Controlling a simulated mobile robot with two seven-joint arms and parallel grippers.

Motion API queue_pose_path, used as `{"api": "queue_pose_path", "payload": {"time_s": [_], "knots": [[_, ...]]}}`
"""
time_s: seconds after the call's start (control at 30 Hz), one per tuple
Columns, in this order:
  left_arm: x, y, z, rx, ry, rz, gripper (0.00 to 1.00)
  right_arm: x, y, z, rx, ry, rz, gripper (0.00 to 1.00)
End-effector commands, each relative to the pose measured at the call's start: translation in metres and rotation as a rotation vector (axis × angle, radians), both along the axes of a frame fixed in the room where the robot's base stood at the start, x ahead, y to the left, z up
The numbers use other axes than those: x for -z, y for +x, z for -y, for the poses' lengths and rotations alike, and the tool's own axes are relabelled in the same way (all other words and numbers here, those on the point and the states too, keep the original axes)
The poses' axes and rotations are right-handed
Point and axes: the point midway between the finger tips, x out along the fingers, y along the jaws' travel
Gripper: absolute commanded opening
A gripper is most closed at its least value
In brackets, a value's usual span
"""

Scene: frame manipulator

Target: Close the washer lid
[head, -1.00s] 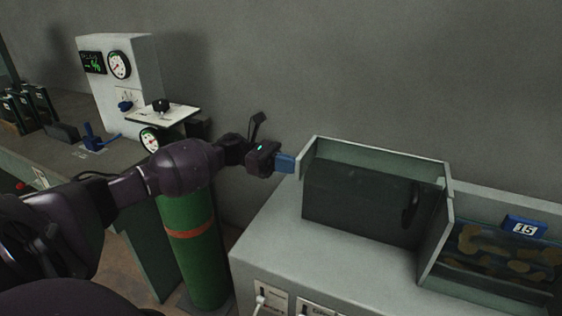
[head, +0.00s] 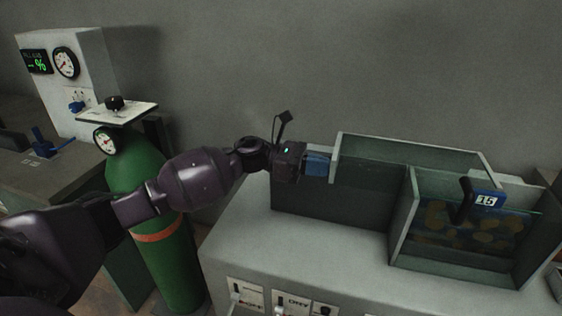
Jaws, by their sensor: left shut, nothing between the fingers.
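The washer is a pale machine (head: 330,245) with a raised dark block (head: 340,215) on top and a tank (head: 455,270) at its right. The lid is a pale-rimmed frame (head: 415,152) with a see-through panel and a black handle (head: 463,201). It lies partly over the block and partly over the tank, with its handle above the tank. My left gripper (head: 317,166) is shut and empty. Its blue fingertips appear to press against the lid's left end. The lid's far right edge is hard to make out. My right gripper is not in view.
Brownish pieces and a blue tag marked 15 (head: 487,200) show at the tank. A green gas cylinder (head: 180,265) stands left of the machine, under my left arm. A gauge box (head: 65,75) stands on the left bench. The back wall is close behind.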

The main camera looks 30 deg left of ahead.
Motion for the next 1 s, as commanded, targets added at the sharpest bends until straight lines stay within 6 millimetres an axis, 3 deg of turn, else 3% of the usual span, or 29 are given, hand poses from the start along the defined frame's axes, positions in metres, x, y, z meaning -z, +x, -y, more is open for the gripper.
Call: {"api": "queue_pose_path", "payload": {"time_s": [0.03, 0.2, 0.5, 0.7, 1.0], "knots": [[0.002, 0.004, 0.021, 0.007, -0.004, 0.001, 0.0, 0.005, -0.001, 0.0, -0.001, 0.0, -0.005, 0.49], [0.001, 0.018, 0.077, 0.005, -0.003, 0.001, 0.0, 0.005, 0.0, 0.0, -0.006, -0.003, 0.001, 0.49], [0.001, 0.036, 0.15, 0.002, -0.001, 0.001, 0.0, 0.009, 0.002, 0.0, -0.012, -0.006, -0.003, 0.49], [0.0, 0.042, 0.174, 0.0, 0.0, 0.001, 0.0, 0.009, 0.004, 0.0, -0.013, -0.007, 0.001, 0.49], [0.0, 0.044, 0.184, 0.001, 0.0, -0.001, 0.0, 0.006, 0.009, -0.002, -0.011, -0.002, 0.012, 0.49]]}}
